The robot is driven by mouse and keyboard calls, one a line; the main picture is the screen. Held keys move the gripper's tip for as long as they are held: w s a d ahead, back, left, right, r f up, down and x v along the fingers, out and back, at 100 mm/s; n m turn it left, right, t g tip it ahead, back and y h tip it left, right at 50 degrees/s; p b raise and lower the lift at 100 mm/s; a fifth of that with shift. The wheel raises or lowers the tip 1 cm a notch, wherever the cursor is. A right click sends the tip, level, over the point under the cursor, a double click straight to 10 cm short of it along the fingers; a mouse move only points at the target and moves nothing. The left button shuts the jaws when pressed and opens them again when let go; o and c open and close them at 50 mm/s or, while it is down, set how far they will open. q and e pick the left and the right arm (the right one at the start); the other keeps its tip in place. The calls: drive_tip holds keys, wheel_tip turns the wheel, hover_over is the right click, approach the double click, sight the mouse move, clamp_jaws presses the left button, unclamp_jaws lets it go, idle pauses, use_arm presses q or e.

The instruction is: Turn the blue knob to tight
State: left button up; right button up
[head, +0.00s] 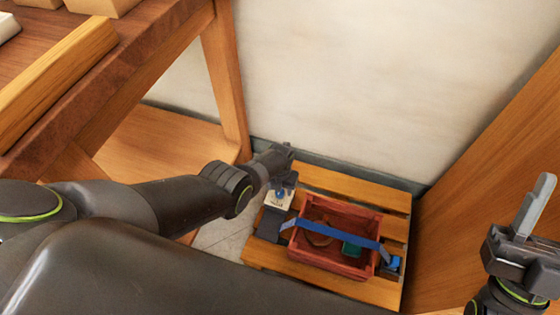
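The blue knob (281,194) is small and sits on a pale label plate (277,203) at the left side of a wooden pallet seat. My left gripper (283,178) is right at the knob, reaching down from above it. Its fingers are too small and dark to tell whether they are closed around the knob or only over it. A blue strap (340,232) runs from near the plate across a red crate (335,271) to a blue fitting (392,264) on the right. My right gripper (533,207) is at the right edge, fingers pointing up, away from the pallet.
The slatted wooden pallet (375,292) stands on the floor by a pale wall (340,80). The crate holds a brown item (319,238) and a green item (351,247). A wooden table (150,35) is at left; a wooden panel (480,180) closes off the right.

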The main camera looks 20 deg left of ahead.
use_arm(q)
wheel_tip(320, 180, up, 2)
drive_tip(key=shift+r+p, duration=0.1)
drive_tip(key=shift+p, duration=0.8)
drive_tip(key=shift+r+p, duration=0.8)
drive_tip(key=shift+r, duration=0.05)
use_arm(e)
drive_tip(key=w+d+f+m+g+h, duration=0.1)
drive_tip(key=w+f+m+g+h, duration=0.15)
drive_tip(key=f+g, duration=0.55)
drive_tip(key=w+d+f+m+g+h, duration=0.25)
drive_tip(key=f+g, duration=0.25)
drive_tip(key=f, duration=0.5)
use_arm(q)
drive_tip(key=shift+r+p, duration=0.7)
drive_tip(key=shift+r, duration=0.1)
drive_tip(key=shift+r+p, duration=0.7)
drive_tip(key=shift+r, duration=0.05)
wheel_tip(320, 180, up, 8)
drive_tip(key=p, duration=0.6)
drive_tip(key=shift+r+p, duration=0.25)
drive_tip(key=shift+p, duration=0.1)
use_arm(e)
drive_tip(key=s+a+f+m+g+y, duration=0.1)
drive_tip(key=s+f+g+y, duration=0.1)
drive_tip(key=s+f+g, duration=1.2)
drive_tip(key=shift+s+a+f+g, duration=0.4)
drive_tip(key=shift+s+f, duration=0.6)
drive_tip(key=shift+f, duration=2)
